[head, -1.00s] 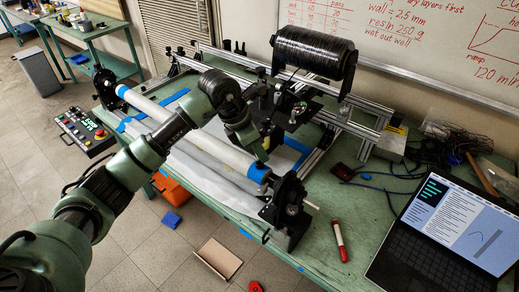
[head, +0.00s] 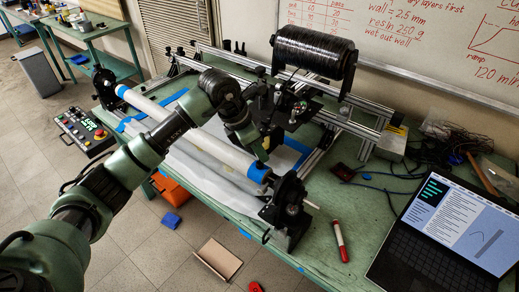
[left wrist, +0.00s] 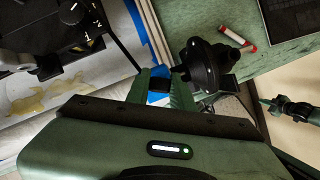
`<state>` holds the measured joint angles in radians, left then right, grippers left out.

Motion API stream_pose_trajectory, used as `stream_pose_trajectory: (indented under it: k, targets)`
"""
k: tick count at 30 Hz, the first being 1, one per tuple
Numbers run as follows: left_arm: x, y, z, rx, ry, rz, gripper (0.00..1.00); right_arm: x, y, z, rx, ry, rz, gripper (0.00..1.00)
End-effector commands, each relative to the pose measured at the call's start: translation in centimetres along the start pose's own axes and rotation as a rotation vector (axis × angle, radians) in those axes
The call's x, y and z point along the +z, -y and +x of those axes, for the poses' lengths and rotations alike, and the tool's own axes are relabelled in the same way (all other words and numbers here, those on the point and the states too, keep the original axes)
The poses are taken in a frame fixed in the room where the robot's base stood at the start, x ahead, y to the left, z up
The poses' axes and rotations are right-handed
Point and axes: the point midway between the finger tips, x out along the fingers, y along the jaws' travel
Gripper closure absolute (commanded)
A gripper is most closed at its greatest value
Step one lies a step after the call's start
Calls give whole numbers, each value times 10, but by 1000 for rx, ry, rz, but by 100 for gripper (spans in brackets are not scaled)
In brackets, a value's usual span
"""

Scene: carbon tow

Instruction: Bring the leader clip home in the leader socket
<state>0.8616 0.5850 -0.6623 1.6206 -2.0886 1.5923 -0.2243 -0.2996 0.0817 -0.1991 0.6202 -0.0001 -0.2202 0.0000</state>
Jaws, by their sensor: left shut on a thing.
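My left gripper (head: 261,157) reaches in from the left, pointing down over the blue-banded near end of the white tube (head: 196,131). In the left wrist view its green fingers (left wrist: 163,88) are shut on a small dark piece (left wrist: 160,84), which looks like the leader clip. Most of the clip is hidden between the fingers. The fingers are close to the blue band and the black end holder (head: 285,207), which also shows in the left wrist view (left wrist: 203,66). I cannot make out the leader socket or whether the clip touches anything.
A black tow spool (head: 313,53) and the carriage (head: 283,106) stand just behind my gripper. A red-and-white marker (head: 340,240) and a laptop (head: 447,222) lie on the right of the green bench. Part of my right arm (left wrist: 292,108) shows at the left wrist view's right edge.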

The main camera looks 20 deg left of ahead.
Motion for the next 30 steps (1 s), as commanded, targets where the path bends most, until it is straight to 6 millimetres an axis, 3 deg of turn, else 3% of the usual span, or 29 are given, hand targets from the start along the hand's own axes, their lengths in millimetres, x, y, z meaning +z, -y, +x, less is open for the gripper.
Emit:
stream_pose_trajectory:
  k: [30]
  targets:
    - [0,0,0,0,1,0,100,0,3,7,-3,0,0,100]
